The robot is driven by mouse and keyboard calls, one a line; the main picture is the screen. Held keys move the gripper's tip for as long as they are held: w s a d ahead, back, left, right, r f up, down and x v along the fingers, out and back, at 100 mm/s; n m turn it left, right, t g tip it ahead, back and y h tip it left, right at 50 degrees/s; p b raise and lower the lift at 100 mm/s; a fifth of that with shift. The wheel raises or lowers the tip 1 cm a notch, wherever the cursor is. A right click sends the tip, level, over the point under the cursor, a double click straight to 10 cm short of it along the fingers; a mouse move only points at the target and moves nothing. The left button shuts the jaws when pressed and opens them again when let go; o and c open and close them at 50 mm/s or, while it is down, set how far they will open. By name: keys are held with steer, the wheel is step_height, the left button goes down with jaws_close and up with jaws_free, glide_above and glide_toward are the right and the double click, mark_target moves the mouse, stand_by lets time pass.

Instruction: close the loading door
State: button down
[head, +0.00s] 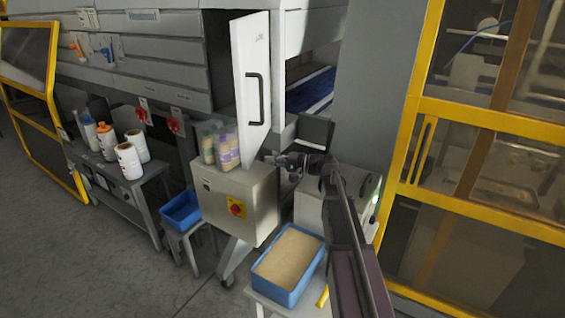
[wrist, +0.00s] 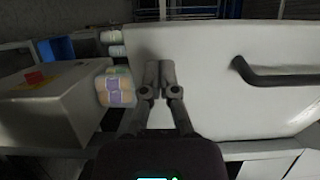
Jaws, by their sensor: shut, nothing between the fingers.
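The loading door (head: 252,50) is a white panel with a black bar handle (head: 256,98). It stands swung open, and the opening (head: 310,85) with a blue interior shows to its right. My gripper (head: 283,160) is shut and empty near the door's lower edge. In the wrist view my gripper (wrist: 159,68) lies in front of the door's white face (wrist: 210,55), left of the handle (wrist: 275,76). I cannot tell whether the fingertips touch the door.
A grey control box (head: 240,205) with a red-and-yellow switch stands below the door, with clear containers (head: 222,145) on top. A blue tray of tan material (head: 285,262) sits in front. A yellow-framed enclosure (head: 480,120) bounds the right side. Open floor lies at the left front.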

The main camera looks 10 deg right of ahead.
mark_target(248, 158)
steer(key=shift+x, duration=2.75)
steer(key=shift+w, duration=0.1)
